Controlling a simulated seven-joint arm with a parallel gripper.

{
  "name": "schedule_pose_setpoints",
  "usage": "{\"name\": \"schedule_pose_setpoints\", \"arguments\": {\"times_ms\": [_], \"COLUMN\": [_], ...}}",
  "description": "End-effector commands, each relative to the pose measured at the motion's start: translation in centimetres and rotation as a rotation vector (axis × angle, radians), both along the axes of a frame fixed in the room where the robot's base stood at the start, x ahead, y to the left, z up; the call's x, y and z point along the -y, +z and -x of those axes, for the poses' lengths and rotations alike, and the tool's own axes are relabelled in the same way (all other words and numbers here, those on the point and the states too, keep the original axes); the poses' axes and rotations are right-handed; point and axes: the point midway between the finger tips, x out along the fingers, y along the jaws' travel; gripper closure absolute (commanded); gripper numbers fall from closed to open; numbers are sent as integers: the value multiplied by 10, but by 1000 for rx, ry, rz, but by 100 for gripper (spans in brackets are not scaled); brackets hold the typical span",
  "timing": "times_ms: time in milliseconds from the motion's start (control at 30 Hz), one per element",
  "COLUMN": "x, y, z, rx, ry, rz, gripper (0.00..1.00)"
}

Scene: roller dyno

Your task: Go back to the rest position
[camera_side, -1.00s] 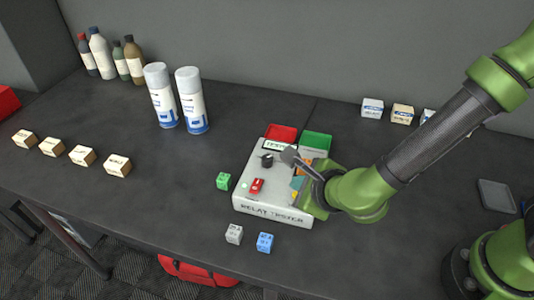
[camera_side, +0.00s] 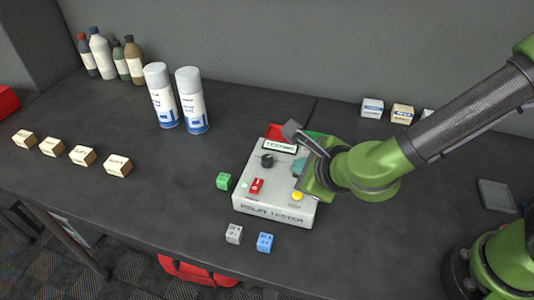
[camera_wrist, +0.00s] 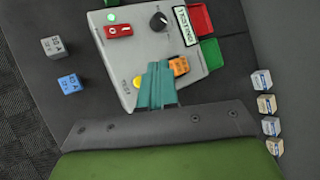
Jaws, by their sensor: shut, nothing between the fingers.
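My gripper (camera_side: 300,168) is shut and empty, with its teal fingers above the right part of the white relay tester (camera_side: 250,208). The fingers (camera_wrist: 154,84) also show in the wrist view, apparently clear of the yellow button (camera_wrist: 138,82). The button shows in the side view (camera_side: 297,195) too. The tester's display (camera_wrist: 184,26) reads TESTING and a green lamp (camera_wrist: 111,16) is lit. An orange block (camera_wrist: 180,66) sits on the tester beside the fingers. There are also a black knob (camera_wrist: 158,21) and a red switch (camera_wrist: 118,31).
Red (camera_wrist: 202,18) and green (camera_wrist: 210,53) bins adjoin the tester. Green (camera_side: 223,181), grey (camera_side: 234,234) and blue (camera_side: 265,242) cubes lie near it. Two spray cans (camera_side: 193,100) stand behind left. Small boxes (camera_side: 372,108) stand at back right.

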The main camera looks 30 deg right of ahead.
Motion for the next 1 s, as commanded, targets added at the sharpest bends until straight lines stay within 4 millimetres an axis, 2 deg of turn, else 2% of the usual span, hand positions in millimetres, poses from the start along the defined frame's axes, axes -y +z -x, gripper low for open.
{"name": "schedule_pose_setpoints", "arguments": {"times_ms": [333,467,567,667,800,967,1000], "x": [0,8,32,68,116,155,162], "y": [0,-9,-12,-5,12,39,48], "z": [0,8,18,27,46,71,76], "rx": [1,-32,-59,-39,49,178,-169], "ry": [-30,-236,-591,-1052,-1748,-2606,2441], "rz": [-30,-187,-410,-690,-1123,-1690,1591], "gripper": [100,100,100,100,100,100,100]}}
